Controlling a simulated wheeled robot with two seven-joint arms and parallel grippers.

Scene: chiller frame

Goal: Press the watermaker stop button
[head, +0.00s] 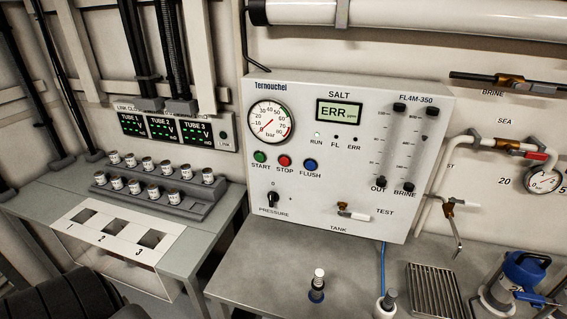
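The watermaker panel (420,215) is a white box on the bench against the wall. Its red STOP button (285,161) sits between the green START button (260,157) and the blue FLUSH button (310,165), below the round pressure gauge (271,122). The label under it reads STOP, and nothing covers the button. The SALT display (339,112) reads ERR. The small RUN light (317,135) glows green, while the FL and ERR lights look dark. Neither of my grippers is in view.
A valve handle (353,211) sticks out low on the panel. Left, a rack (150,205) holds several small cans. Space before the buttons is clear.

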